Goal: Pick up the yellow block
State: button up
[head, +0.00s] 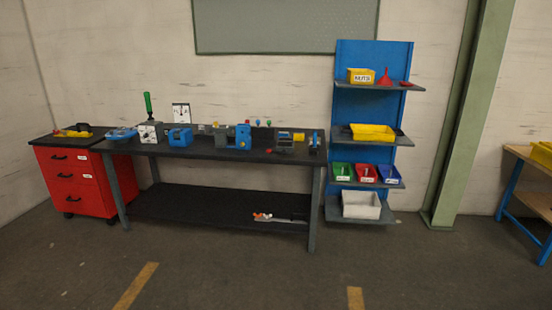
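Several yellow things show in the head view, and I cannot tell for sure which is the yellow block. A small yellow piece (299,137) is on the dark workbench (215,153) near its right end, beside grey and blue parts. A yellow item (72,133) lies on top of the red drawer cabinet (75,180) at the left. My gripper is not in view.
The blue shelf rack (372,109) right of the bench holds a yellow bin (372,132), a NUTS bin (361,76), small coloured bins and a white bin (361,205). A green column (465,120) stands right of it. The floor in front is clear.

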aim_at(298, 137)
jog(key=i, duration=2.4)
jog(key=i+l, duration=0.1)
jog(key=i, duration=2.3)
jog(key=j+u, duration=0.05)
jog(key=j, duration=0.05)
